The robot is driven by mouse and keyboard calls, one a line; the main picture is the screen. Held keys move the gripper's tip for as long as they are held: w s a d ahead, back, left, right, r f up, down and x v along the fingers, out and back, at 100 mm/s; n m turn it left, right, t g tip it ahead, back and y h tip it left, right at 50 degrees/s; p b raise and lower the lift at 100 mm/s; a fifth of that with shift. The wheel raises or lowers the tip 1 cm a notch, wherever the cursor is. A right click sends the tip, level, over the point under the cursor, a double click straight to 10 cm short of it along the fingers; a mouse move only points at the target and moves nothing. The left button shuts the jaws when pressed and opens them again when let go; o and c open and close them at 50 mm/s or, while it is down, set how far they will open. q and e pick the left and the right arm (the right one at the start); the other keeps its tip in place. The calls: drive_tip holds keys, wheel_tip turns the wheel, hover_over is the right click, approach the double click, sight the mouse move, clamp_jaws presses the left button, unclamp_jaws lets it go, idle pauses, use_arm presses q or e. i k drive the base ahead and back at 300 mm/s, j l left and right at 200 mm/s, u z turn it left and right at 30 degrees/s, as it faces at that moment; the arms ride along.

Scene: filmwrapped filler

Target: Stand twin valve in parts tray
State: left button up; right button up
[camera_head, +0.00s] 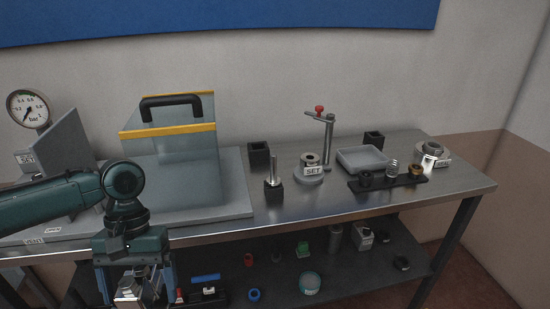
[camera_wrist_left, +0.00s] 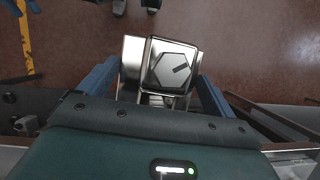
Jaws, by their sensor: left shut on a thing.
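My left gripper (camera_head: 137,287) hangs in front of the bench's front edge at the lower left, below the bench top. It is shut on the twin valve (camera_head: 128,290), a shiny metal block. The parts tray (camera_head: 347,165), a shallow grey tray, stands on the right half of the bench, well away from the gripper, and looks empty. My right gripper is not in view.
A clear guard box (camera_head: 190,160) with a yellow edge stands at the left. The lower shelf (camera_head: 340,285) holds several small parts.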

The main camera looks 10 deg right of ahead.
sight(369, 160)
drive_tip(key=k, duration=0.7)
drive_tip(key=k+l+z, duration=0.1)
drive_tip(key=k+z, duration=0.35)
drive_tip(key=i+z, duration=0.15)
drive_tip(key=z, duration=0.8)
drive_tip(key=i+j, duration=0.65)
drive_tip(key=i, duration=0.15)
drive_tip(key=i+j, duration=0.7)
drive_tip(key=i, duration=0.6)
